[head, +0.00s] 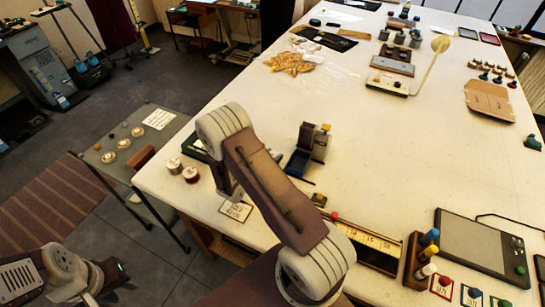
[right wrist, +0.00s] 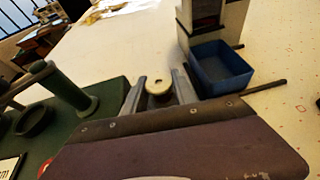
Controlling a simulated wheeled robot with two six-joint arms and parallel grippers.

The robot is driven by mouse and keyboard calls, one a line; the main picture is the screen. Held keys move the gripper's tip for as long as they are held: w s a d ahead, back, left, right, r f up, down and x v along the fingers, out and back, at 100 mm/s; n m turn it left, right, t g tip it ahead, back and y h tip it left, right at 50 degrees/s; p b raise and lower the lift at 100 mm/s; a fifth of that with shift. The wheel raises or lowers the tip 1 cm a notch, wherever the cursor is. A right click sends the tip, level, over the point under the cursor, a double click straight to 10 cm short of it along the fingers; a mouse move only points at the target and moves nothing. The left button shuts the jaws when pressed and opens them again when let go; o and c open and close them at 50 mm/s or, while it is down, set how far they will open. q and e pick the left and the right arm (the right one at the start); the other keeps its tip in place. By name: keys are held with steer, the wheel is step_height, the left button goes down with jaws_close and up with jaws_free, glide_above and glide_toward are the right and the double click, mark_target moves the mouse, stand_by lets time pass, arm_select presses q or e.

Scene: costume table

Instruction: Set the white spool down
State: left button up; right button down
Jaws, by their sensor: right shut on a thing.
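In the right wrist view, the white spool (right wrist: 159,88) stands between the two fingers of my right gripper (right wrist: 160,93), which is shut on it. In the head view my right arm hides the spool and the right fingertips. My left gripper (head: 112,273) is at the lower left, off the table and far from the spool; its jaws are too unclear to read.
A green stand with a post (right wrist: 70,88) is left of my right gripper. A blue bin (right wrist: 218,68) is to its right, also in the head view (head: 298,163). Two small spools (head: 182,171) stand near the table's left edge. A card (head: 235,210) lies at the edge.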

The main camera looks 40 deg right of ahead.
steer(key=c, duration=1.3)
jaws_free()
steer(key=shift+s+f, duration=0.15)
steer(key=shift+f, duration=0.2)
